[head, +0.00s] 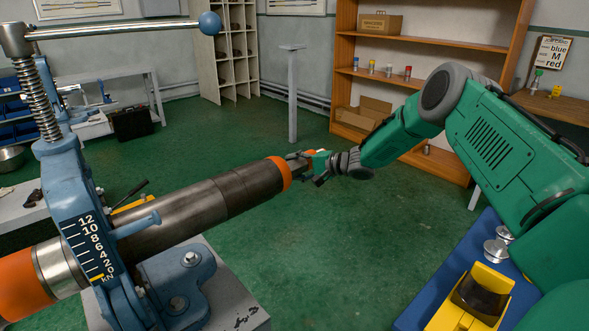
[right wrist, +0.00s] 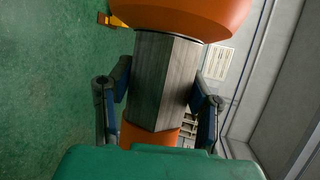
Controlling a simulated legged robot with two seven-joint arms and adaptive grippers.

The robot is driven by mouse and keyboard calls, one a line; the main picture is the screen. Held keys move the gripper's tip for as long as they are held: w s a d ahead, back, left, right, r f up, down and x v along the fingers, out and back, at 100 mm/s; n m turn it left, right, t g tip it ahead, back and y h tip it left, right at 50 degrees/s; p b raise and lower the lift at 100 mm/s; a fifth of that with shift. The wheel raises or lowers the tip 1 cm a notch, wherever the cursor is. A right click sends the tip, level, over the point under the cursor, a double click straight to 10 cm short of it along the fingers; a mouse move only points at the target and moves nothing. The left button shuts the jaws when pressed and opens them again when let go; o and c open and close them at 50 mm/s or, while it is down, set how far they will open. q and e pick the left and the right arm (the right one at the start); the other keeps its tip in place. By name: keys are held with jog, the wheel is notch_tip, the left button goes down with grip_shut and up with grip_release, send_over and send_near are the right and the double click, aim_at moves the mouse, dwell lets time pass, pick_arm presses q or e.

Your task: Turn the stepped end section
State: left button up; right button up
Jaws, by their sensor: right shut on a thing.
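A dark metal pipe (head: 190,208) runs from the blue vise (head: 95,240) at left toward the picture's middle, ending in an orange band (head: 283,172). Beyond that band is the stepped end section, a grey faceted piece (right wrist: 163,82) seen best in the right wrist view, with a smaller orange part (right wrist: 150,135) nearer the wrist. My right gripper (head: 306,160) is shut on the faceted piece, one finger on each side of it. In the head view the gripper mostly hides that piece. My left gripper is not in view.
The vise has a long handle (head: 115,29) with a blue ball and a numbered scale. A blue-topped surface (head: 425,290) with a yellow tool (head: 472,300) stands at bottom right, below my arm. Wooden shelves (head: 430,50) stand at the back.

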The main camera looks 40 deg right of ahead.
jog(key=n+t+y+b, duration=0.1)
jog(key=t+b, duration=0.1)
jog(key=b, duration=0.2)
jog(key=f+n+t+y+b, duration=0.1)
jog(key=t+b, duration=0.1)
jog(key=b, duration=0.2)
jog(key=shift+s+f+t, duration=0.1)
jog(key=shift+f+t, duration=0.1)
jog(key=shift+t, duration=0.1)
jog(key=shift+a+r+n+t+y+b, duration=0.1)
jog(key=shift+n+t+y+b, duration=0.35)
jog(key=shift+b, duration=0.8)
jog(key=o, duration=1.2)
jog(key=shift+c, duration=0.2)
jog(key=shift+r, duration=0.15)
